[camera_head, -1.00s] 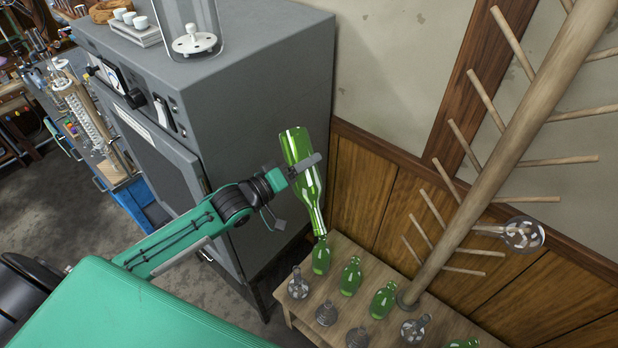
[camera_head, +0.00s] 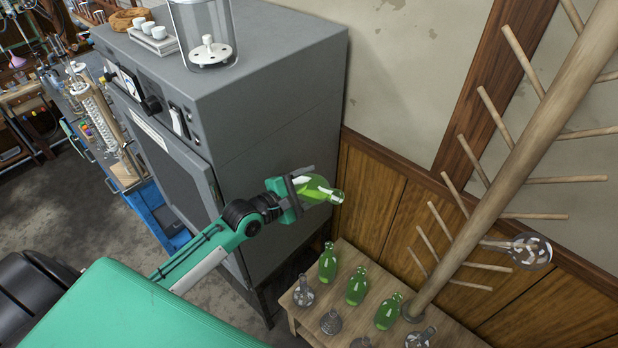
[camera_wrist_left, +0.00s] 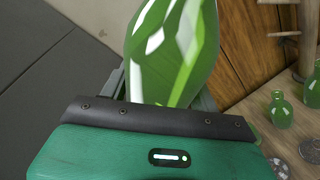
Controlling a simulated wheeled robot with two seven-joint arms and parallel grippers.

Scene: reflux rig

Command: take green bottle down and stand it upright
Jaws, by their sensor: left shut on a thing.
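My left gripper (camera_head: 305,187) is shut on a green bottle (camera_head: 320,189) and holds it in the air beside the grey cabinet, above the low wooden table (camera_head: 349,255). The bottle is tilted well over and looks foreshortened, its narrow end toward the right. In the left wrist view the green bottle (camera_wrist_left: 172,55) fills the space between the jaws, its outer end cut off by the frame. My right gripper is not in view.
Several green bottles (camera_head: 357,286) and clear flasks (camera_head: 303,292) stand on the low table. A wooden peg rack (camera_head: 490,180) rises at the right with a clear flask (camera_head: 530,251) on a peg. The grey cabinet (camera_head: 270,110) stands close behind the gripper.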

